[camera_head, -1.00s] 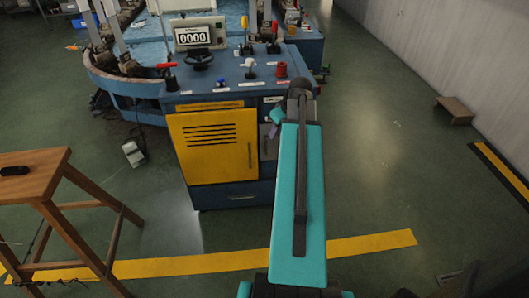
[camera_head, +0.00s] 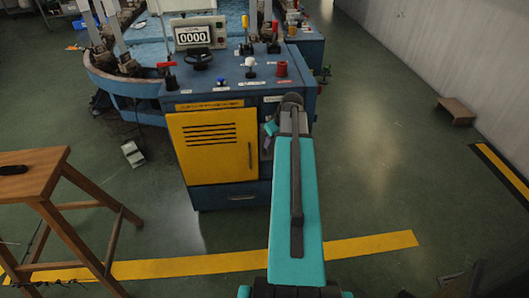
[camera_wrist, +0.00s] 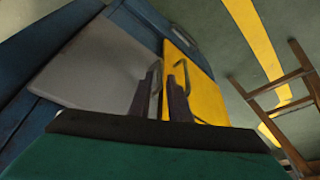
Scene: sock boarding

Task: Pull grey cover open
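The grey cover (camera_wrist: 98,62) is a flat panel on the blue machine cabinet, and it fills the left-middle of the wrist view. In the head view only a narrow strip of it shows between the yellow door and my arm. My gripper (camera_wrist: 163,98) is in front of the cover's right part, near the yellow door. Its two dark fingers stand apart. A thin grey handle (camera_wrist: 157,82) shows around the gap between them; whether the fingers touch it I cannot tell. The cover looks closed. My arm hides most of it in the head view.
The yellow door (camera_head: 215,146) with its own handle is just left of the cover. The cabinet top holds knobs, levers and a display (camera_head: 193,37) reading 0000. A wooden stool (camera_head: 35,175) stands at the left.

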